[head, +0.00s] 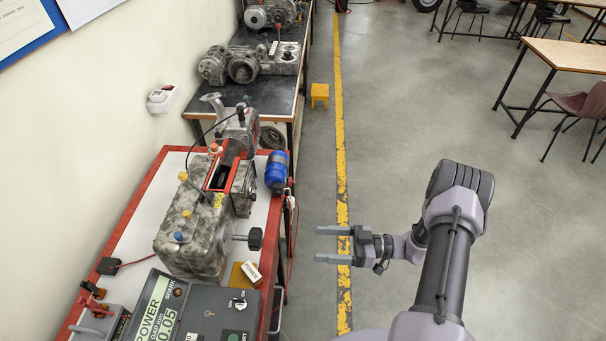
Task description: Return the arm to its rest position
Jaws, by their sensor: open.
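My gripper (334,245) is open and empty. Its two grey fingers point left and are spread apart, with bare floor and the yellow line showing between and below them. It hangs over the floor to the right of the red-edged bench, apart from everything on it. My arm comes up from the bottom right of the head view and bends at the wrist toward the left.
The red-edged bench (155,184) bears a grey machine (190,240), a blue cylinder (276,172) and a control box (200,312). A dark workbench (285,88) with metal parts stands behind. A yellow stool (320,95), desks (570,55) and chairs stand farther off.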

